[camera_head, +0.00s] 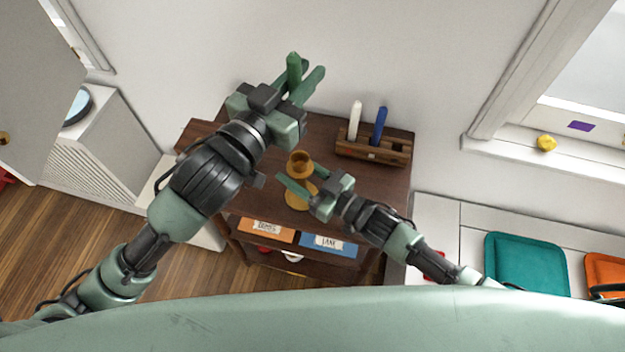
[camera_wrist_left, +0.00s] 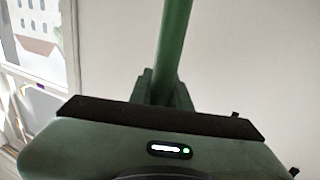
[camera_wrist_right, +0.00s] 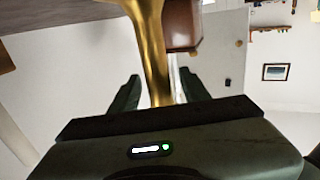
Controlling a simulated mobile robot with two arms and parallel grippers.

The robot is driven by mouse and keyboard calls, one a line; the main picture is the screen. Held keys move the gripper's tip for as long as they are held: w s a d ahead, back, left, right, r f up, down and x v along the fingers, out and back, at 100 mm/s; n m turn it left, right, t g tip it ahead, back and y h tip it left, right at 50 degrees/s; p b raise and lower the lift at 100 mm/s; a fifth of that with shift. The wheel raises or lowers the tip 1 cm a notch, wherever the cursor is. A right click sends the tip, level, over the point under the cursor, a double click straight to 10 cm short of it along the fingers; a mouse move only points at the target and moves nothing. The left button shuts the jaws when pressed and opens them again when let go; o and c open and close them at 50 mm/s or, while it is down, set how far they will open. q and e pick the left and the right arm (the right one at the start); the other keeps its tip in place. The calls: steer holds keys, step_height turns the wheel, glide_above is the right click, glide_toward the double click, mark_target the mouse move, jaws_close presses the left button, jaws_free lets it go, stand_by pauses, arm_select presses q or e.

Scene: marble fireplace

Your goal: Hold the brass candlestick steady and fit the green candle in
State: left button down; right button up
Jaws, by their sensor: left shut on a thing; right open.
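The brass candlestick (camera_head: 299,161) stands on the dark wooden cabinet top, its cup facing up and empty. My right gripper (camera_head: 301,181) is open with its fingers on either side of the stem. In the right wrist view the brass stem (camera_wrist_right: 152,45) runs between the spread fingers (camera_wrist_right: 157,92), with gaps at the sides. My left gripper (camera_head: 303,84) is shut on the green candle (camera_head: 293,66), held above and behind the candlestick. The candle (camera_wrist_left: 174,40) also shows upright between the fingers in the left wrist view; its lower end is hidden.
A wooden rack (camera_head: 373,150) holds a white candle (camera_head: 355,117) and a blue candle (camera_head: 380,124) at the back right of the cabinet top (camera_head: 340,195). An orange box (camera_head: 262,231) and a blue box (camera_head: 328,243) sit below. The wall is close behind.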

steer(key=shift+x, duration=0.8)
jaws_close()
stand_by(1.0)
